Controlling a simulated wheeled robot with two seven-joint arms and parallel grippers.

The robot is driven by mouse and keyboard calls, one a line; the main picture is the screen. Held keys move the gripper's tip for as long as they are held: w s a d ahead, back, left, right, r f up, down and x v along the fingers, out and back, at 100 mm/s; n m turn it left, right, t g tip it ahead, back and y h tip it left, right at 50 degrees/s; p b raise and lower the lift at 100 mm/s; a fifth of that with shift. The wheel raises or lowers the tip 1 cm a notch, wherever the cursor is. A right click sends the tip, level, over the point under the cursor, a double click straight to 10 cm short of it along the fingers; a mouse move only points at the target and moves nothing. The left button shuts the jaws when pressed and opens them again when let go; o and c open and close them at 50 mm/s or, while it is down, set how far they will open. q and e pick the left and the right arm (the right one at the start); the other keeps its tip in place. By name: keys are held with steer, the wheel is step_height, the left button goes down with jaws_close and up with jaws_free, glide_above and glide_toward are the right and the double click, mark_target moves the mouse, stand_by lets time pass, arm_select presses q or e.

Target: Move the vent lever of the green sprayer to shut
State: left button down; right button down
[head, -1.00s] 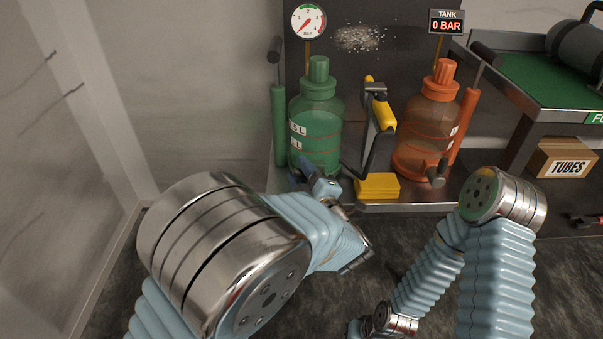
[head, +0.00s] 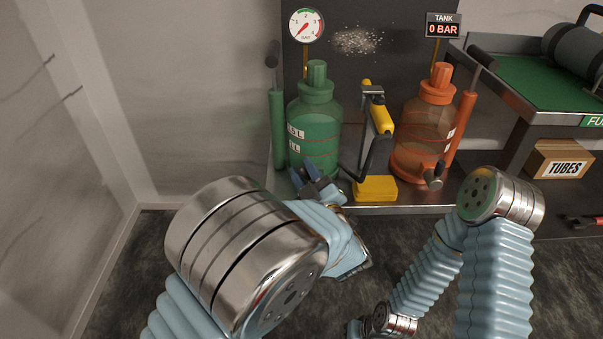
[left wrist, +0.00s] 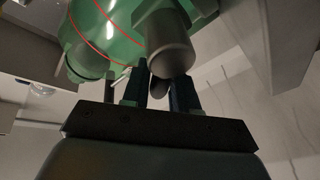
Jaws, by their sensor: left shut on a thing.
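The green sprayer (head: 313,122) stands upright at the left end of the bench shelf, and its lower body fills the top left of the left wrist view (left wrist: 95,25). A grey cylindrical valve body (left wrist: 168,45) sticks out from it. My left gripper (head: 308,173) is low at the sprayer's front. In the left wrist view its two dark blue fingers (left wrist: 160,90) are shut on a small dark piece below the valve body, which looks like the vent lever (left wrist: 158,87). Most of the lever is hidden by the fingers, so its angle is unclear. My right gripper is not visible.
An orange sprayer (head: 423,125) stands to the right with a grey valve (head: 433,178). A yellow-handled tool (head: 379,115) and a yellow block (head: 375,189) sit between the sprayers. A round gauge (head: 306,26) is above the green sprayer. A cart (head: 510,100) is at the right.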

arm_select(q)
steer(key=m, duration=0.1)
steer(key=d+m+t, duration=0.1)
steer(key=m, duration=0.1)
steer(key=m+h, duration=0.1)
steer(key=m, duration=0.1)
steer(key=shift+d+r+t, duration=0.25)
steer(key=shift+r+t, duration=0.1)
steer(key=shift+t, duration=0.05)
steer(key=shift+d+r+m+t+h, duration=0.1)
steer(key=shift+d+m+t+h, duration=0.15)
steer(key=shift+m, duration=0.5)
steer(key=shift+d+f+m+t+h, duration=0.15)
steer(key=shift+m+h, duration=0.15)
steer(key=shift+m, duration=0.4)
steer(key=shift+d+r+m+t+h, duration=0.15)
steer(key=shift+d+m+t+h, duration=0.1)
steer(key=shift+m, duration=0.5)
steer(key=c, duration=1)
jaws_free()
steer(key=shift+s, duration=0.1)
steer(key=b+v, duration=0.1)
steer(key=v, duration=1.2)
steer(key=shift+s, duration=0.4)
